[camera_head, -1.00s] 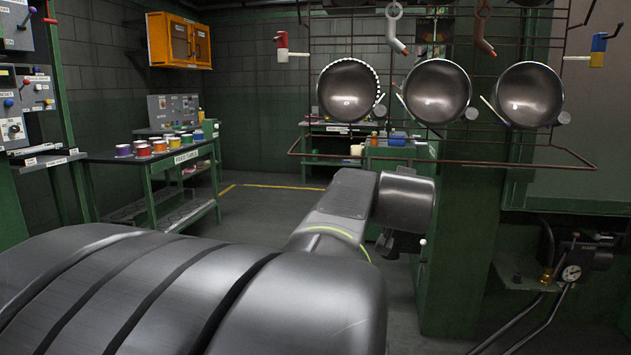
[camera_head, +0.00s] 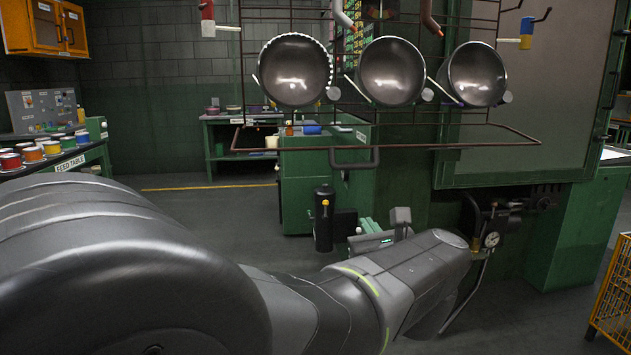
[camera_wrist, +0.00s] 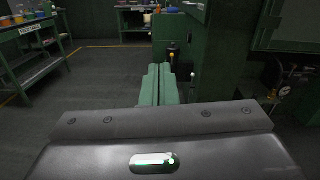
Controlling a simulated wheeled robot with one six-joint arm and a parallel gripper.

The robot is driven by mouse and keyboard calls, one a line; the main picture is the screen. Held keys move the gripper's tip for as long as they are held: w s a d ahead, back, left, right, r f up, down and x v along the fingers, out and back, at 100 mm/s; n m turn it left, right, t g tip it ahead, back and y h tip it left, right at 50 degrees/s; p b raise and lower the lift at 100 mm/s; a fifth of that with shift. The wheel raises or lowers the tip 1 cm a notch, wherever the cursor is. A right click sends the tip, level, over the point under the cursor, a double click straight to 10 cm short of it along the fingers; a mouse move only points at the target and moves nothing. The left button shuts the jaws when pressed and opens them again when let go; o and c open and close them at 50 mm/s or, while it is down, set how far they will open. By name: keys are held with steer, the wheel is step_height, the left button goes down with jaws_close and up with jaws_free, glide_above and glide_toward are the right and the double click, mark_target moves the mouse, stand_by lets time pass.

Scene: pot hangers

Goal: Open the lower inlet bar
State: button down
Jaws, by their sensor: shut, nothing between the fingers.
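My gripper (camera_head: 369,225) has pale green fingers pressed together, empty, low in front of a green cabinet. In the wrist view its fingers (camera_wrist: 157,85) point ahead toward the floor and cabinet. A dark valve assembly with a round gauge (camera_head: 491,239) is fixed at right, below the large green-framed panel; it is also at the right edge of the wrist view (camera_wrist: 285,91). My gripper is apart from it, to its left. I cannot tell for sure which part is the lower inlet bar.
A wire rack (camera_head: 415,145) with hanging pans (camera_head: 392,72) spans above my gripper. A black cylinder with a yellow knob (camera_head: 325,203) stands just left of my gripper. A feed table (camera_head: 75,160) is at left, a yellow cage (camera_head: 612,295) at right. Floor between is open.

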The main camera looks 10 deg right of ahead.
mark_target(359, 168)
steer(key=w+r+b, duration=0.1)
steer(key=w+r, duration=0.2)
steer(key=w, duration=0.2)
steer(key=w+r+m, duration=0.1)
steer(key=w+r, duration=0.2)
steer(key=w, duration=0.2)
steer(key=shift+w+t+h+b, duration=0.3)
steer(key=shift+b, duration=0.05)
steer(key=r+p, duration=0.1)
steer(key=s+r+p, duration=0.1)
steer(key=r+p, duration=0.1)
stand_by(0.4)
steer(key=shift+f, duration=0.1)
